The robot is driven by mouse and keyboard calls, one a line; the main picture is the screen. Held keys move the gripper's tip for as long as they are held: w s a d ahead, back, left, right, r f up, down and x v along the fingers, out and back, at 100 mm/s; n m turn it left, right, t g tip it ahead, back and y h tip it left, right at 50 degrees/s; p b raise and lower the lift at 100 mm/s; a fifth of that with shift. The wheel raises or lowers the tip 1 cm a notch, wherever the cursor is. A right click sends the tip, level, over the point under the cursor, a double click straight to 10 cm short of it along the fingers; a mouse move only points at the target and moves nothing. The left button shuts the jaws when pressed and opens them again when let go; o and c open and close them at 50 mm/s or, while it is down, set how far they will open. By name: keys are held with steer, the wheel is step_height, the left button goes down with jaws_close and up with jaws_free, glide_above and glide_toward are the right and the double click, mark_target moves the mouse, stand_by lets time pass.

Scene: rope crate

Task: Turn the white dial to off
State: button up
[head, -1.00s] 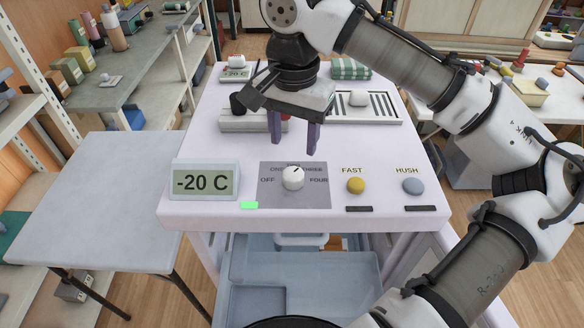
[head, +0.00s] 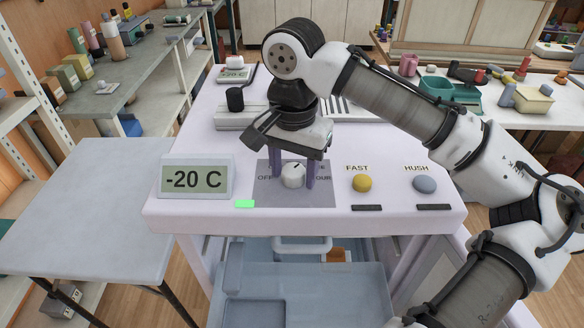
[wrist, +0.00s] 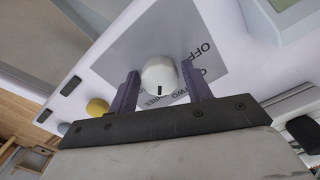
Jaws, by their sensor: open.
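The white dial (head: 292,178) stands on a grey plate (head: 263,197) on the machine's top. Its dark mark points up and a little right in the head view, away from OFF on the left. My gripper (head: 294,184) is down over the plate, open, with one purple finger on each side of the dial. The wrist view shows the dial (wrist: 158,73) between the two fingers (wrist: 160,68), with a gap beside it on at least one side. OFF is readable there; the mark faces the TWO and THREE side. My gripper hides the upper labels in the head view.
A yellow FAST button (head: 362,183) and a grey HUSH button (head: 424,184) are to the right. A bare grey table (head: 85,205) is at left.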

steer(key=c, duration=0.9)
steer(key=shift+r+n+p, duration=0.15)
steer(key=shift+n+p, duration=0.5)
steer(key=shift+n, duration=0.25)
steer(key=shift+c, duration=0.2)
steer(key=n+p, duration=0.1)
steer(key=n, duration=0.1)
steer(key=shift+n, duration=0.4)
steer(key=shift+n+p, duration=0.45)
steer(key=shift+n, duration=0.75)
steer(key=shift+f+n, duration=0.2)
steer(key=shift+n, duration=0.3)
